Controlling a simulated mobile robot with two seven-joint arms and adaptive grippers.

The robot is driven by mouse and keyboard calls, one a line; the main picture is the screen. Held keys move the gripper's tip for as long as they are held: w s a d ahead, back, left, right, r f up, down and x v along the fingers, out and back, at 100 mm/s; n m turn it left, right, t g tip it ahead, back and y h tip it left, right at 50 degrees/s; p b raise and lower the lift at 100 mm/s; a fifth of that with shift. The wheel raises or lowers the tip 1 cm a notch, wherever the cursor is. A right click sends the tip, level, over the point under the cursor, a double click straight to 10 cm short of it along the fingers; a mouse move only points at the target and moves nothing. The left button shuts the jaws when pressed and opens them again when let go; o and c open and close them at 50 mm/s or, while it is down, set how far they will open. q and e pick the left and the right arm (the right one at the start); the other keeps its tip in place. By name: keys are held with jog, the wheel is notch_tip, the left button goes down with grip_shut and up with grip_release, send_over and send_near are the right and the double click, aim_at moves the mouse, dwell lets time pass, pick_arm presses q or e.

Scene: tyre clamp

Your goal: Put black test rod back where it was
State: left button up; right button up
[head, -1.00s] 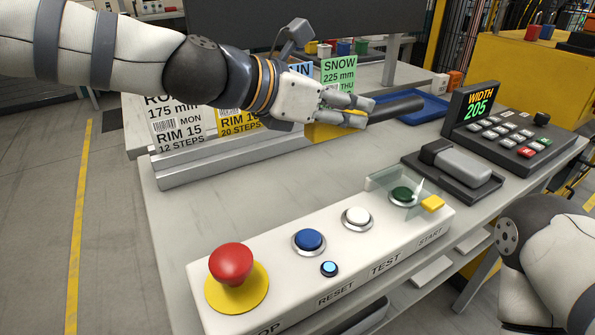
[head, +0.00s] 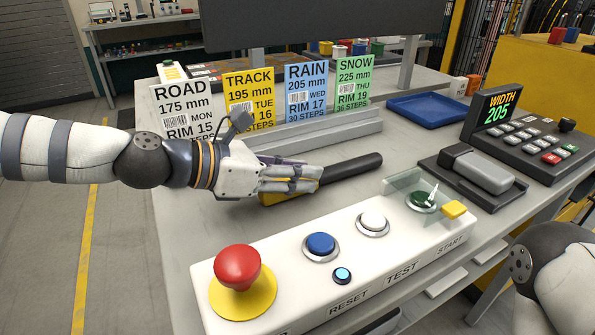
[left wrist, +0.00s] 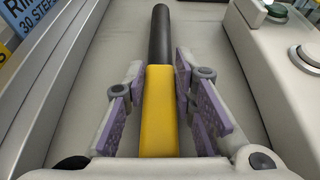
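The black test rod (head: 352,167) has a yellow handle (head: 273,198). It appears to lie on the grey bench between the sign rail and the button panel, its black end pointing right and away. In the left wrist view the black shaft (left wrist: 160,35) points straight ahead and the handle (left wrist: 159,110) lies between the fingers. My left gripper (head: 300,178) is open around the handle, with its purple pads spread to both sides; it also shows in the left wrist view (left wrist: 160,95). My right gripper is out of view.
A slotted rail (head: 330,133) holds several tyre cards behind the rod. In front is the white button panel (head: 290,290) with a red stop button (head: 238,266). A dark grey device (head: 475,175), width display (head: 497,107) and blue tray (head: 425,110) are to the right.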

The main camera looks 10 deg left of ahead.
pick_arm(q)
jog(key=o, duration=0.4)
jog(key=shift+c, duration=0.2)
jog(key=p+v, duration=0.1)
jog(key=v, duration=0.3)
jog(key=p+v, duration=0.1)
jog(key=v, duration=0.2)
jog(key=p+v, duration=0.1)
jog(key=v, duration=0.3)
jog(key=shift+s+a+r, duration=0.1)
jog(key=shift+a+r, duration=0.05)
jog(key=shift+r, duration=0.35)
jog(key=shift+s+a+f, duration=0.1)
jog(key=shift+s+a, duration=0.05)
jog(key=shift+a, duration=0.05)
jog(key=shift+f, duration=0.25)
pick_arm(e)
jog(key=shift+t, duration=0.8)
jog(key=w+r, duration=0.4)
